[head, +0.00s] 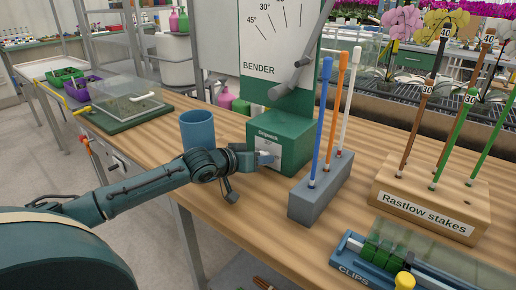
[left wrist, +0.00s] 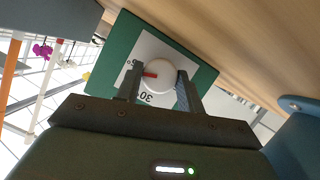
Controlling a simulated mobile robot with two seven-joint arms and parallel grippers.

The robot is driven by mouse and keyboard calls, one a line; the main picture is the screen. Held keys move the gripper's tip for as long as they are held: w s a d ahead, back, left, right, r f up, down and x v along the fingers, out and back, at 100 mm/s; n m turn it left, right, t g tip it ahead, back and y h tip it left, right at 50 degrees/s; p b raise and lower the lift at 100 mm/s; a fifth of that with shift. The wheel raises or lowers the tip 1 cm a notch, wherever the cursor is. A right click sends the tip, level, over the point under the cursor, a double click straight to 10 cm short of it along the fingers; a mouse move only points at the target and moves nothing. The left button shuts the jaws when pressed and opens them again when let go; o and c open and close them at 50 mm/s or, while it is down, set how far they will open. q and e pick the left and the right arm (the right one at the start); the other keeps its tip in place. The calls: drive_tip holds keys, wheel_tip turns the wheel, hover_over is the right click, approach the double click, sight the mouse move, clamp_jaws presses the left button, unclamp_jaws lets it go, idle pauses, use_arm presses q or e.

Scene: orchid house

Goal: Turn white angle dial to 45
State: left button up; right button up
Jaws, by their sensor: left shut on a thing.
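The bender's green box (head: 285,150) stands on the wooden bench, with a white scale plate on its front. In the left wrist view the round white angle dial (left wrist: 160,75) sits on that plate, with a red pointer mark toward the picture's left. An upside-down 30 shows below the dial; the reading at the pointer is too small to tell. My left gripper (head: 264,158) reaches the box front, and its fingers (left wrist: 157,88) are shut on the dial, one on each side. In the head view the dial is mostly hidden by the gripper. My right gripper is not in view.
A blue cup (head: 198,130) stands just left of the box, close to my left arm. A grey holder (head: 320,190) with blue, orange and white rods stands to the right. The Rastlow stakes block (head: 430,205) and blue clips tray (head: 365,262) are farther right.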

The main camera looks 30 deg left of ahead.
use_arm(q)
drive_tip(key=shift+d+m+y+p, duration=0.1)
drive_tip(key=shift+m+y+p, duration=0.8)
drive_tip(key=shift+m+p, duration=0.6)
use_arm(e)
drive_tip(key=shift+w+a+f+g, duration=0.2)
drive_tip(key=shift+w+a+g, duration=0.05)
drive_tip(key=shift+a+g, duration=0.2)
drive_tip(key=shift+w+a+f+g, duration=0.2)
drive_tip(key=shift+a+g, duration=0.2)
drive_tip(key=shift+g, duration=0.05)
use_arm(q)
drive_tip(key=o, duration=1)
drive_tip(key=shift+s, duration=0.1)
drive_tip(key=p+v, duration=0.1)
drive_tip(key=v, duration=1.2)
drive_tip(key=shift+p, duration=0.35)
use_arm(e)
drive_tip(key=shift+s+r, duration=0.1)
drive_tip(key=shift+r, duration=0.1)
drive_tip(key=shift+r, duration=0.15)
